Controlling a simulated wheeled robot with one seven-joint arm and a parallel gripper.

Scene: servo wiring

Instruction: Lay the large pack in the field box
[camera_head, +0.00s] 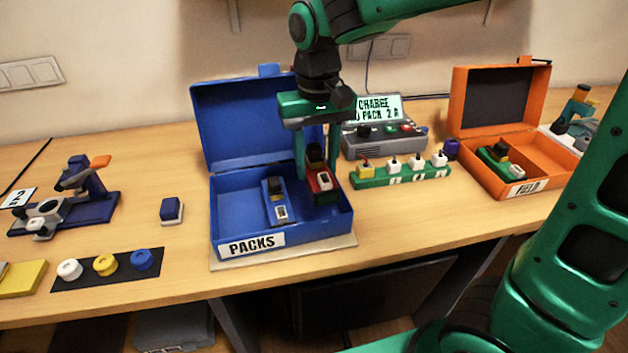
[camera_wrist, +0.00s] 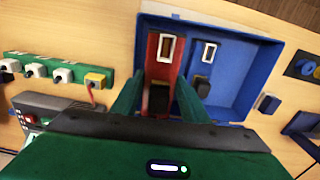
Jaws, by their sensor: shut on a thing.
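A red pack (camera_head: 326,194) with a dark block and a pale label is at the right side of the blue PACKS box (camera_head: 232,222). It looks the larger of the two packs there. My gripper (camera_head: 317,168) points down and is shut on the red pack; the wrist view shows the fingers (camera_wrist: 158,90) on both sides of the pack (camera_wrist: 163,72). I cannot tell whether the pack touches the box floor. The orange FIELD box (camera_head: 550,188) stands open at the right, with a green pack (camera_head: 497,163) inside, at its left.
A blue pack (camera_head: 277,203) lies left of the red one. A green connector strip (camera_head: 400,175) and a grey charger (camera_head: 385,140) with a display stand between the boxes. The PACKS box's raised lid (camera_head: 240,125) is behind. The FIELD box's right part is free.

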